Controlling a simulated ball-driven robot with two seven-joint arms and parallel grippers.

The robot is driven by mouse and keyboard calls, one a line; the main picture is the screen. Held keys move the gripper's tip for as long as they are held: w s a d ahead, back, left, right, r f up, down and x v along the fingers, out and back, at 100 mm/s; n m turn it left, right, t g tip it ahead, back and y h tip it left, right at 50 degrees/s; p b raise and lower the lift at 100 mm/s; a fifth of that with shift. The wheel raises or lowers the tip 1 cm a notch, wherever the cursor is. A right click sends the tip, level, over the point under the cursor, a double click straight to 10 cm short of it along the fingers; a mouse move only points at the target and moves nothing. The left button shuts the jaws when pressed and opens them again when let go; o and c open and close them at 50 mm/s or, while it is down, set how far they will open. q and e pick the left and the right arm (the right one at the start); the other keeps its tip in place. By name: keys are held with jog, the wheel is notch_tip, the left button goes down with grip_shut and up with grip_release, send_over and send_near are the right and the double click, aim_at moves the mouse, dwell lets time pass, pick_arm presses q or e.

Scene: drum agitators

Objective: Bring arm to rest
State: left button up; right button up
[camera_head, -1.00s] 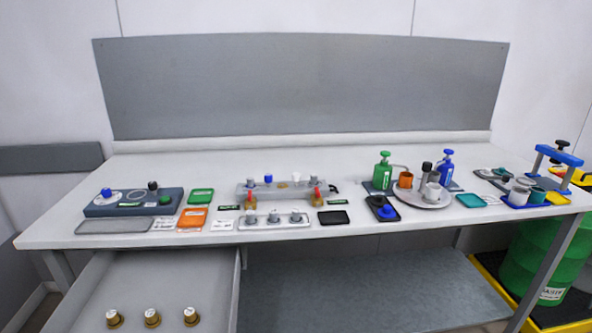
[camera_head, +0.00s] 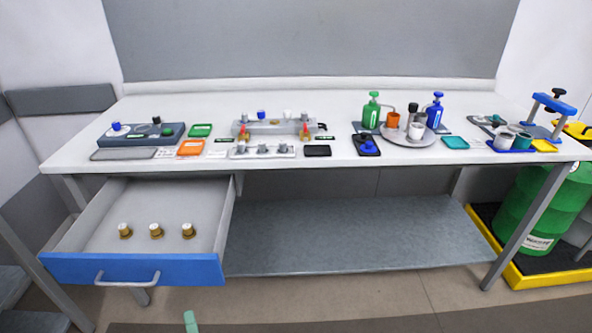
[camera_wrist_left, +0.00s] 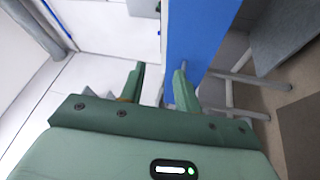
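My left gripper (camera_wrist_left: 158,85) shows in the left wrist view with its two green fingers apart and nothing between them. Beyond the fingers is the blue front of the open drawer (camera_wrist_left: 198,35), with its handle near the right finger; I cannot tell whether they touch. In the head view only a green tip of the left gripper (camera_head: 190,322) shows at the bottom edge, below the drawer. The drawer's blue front (camera_head: 190,269) has a grey handle. My right gripper is in neither view.
The workbench (camera_head: 330,165) carries a manifold, trays, pump bottles and a blue press. A green drum (camera_head: 535,215) stands at the right on a yellow-edged pallet. Floor in front of the bench is clear.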

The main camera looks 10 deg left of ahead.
pick_arm(q)
jog(key=w+d+r+m+h, duration=0.1)
jog(key=d+m+h, duration=0.4)
jog(key=m+h, duration=0.45)
jog(key=w+d+m+h, duration=0.1)
jog(key=d+m+h, duration=0.45)
jog(key=m, duration=0.65)
jog(key=s+a+f+m+g+y, duration=0.2)
jog(key=s+a+m+g+y, duration=0.5)
jog(key=s+a+m+g, duration=0.5)
jog(key=s+d+f+n+g+h+p, duration=0.15)
jog(key=s+f, duration=0.35)
jog(key=f, duration=0.8)
jog(key=s+d+f+n+g+h, duration=0.15)
jog(key=s+f, duration=0.35)
jog(key=f, duration=0.7)
jog(key=s+f+n, duration=0.1)
jog(key=s+f, duration=0.3)
jog(key=s, duration=0.5)
jog(key=s+f+n+g+h+p, duration=0.1)
jog(key=s+f+n, duration=0.1)
jog(key=s+f, duration=0.3)
jog(key=s, duration=0.4)
jog(key=shift+s+a+f+p, duration=0.15)
jog(key=shift+a+f+p, duration=0.05)
jog(key=shift+f+p, duration=0.1)
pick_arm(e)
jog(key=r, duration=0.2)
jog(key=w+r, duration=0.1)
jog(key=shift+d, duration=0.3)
